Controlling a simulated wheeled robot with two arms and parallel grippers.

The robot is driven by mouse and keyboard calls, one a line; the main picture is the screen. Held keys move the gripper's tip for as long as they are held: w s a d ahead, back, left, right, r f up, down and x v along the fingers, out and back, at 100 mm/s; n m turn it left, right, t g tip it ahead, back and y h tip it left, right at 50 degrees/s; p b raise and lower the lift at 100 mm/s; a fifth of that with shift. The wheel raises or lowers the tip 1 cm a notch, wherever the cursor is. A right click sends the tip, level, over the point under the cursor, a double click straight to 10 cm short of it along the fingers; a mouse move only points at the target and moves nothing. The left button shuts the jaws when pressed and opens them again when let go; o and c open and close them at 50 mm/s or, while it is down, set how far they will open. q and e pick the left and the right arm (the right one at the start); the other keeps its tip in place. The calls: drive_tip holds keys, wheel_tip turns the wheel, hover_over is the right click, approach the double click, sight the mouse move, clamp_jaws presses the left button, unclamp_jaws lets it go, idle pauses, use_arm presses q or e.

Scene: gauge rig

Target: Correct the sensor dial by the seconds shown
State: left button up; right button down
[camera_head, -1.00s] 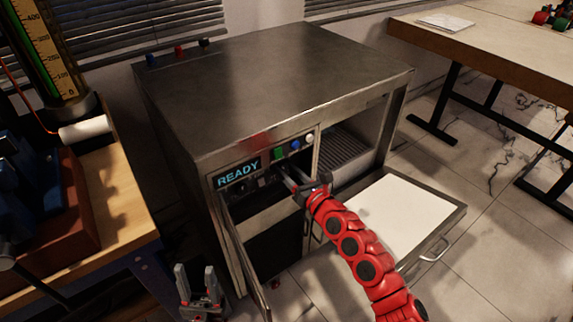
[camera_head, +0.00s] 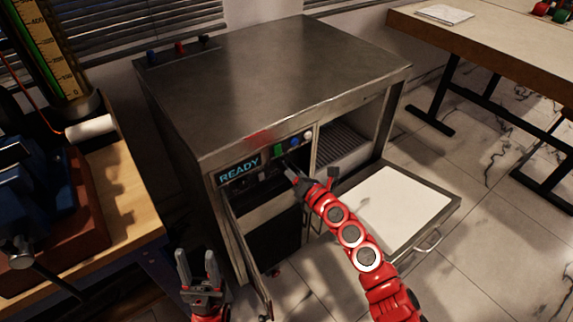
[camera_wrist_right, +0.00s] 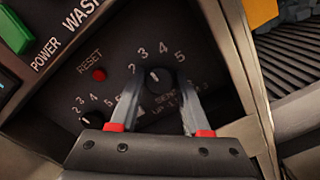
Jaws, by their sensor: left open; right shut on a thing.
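The sensor dial (camera_wrist_right: 153,78) is a dark knob with a pale mark on a black panel, ringed by the numbers 2 to 5. The mark points up, roughly between 3 and 4. My right gripper (camera_wrist_right: 158,82) is shut on this dial, with one finger on each side; its label below is partly hidden. In the head view my right gripper (camera_head: 291,172) is at the panel and hides the dial. The blue display (camera_head: 240,171) reads READY, with no seconds showing. My left gripper (camera_head: 198,268) is open and empty, low in front of the cabinet.
A second, smaller dial (camera_wrist_right: 86,121) and a red reset button (camera_wrist_right: 99,74) are left of the sensor dial. A green power button (camera_wrist_right: 14,31) is at upper left. The metal cabinet (camera_head: 270,85) has an open door (camera_head: 245,255) and a pulled-out white-topped tray (camera_head: 395,210).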

drive_tip(key=shift+c, duration=1.9)
unclamp_jaws()
drive_tip(key=v, duration=1.7)
drive_tip(key=shift+s, duration=0.2)
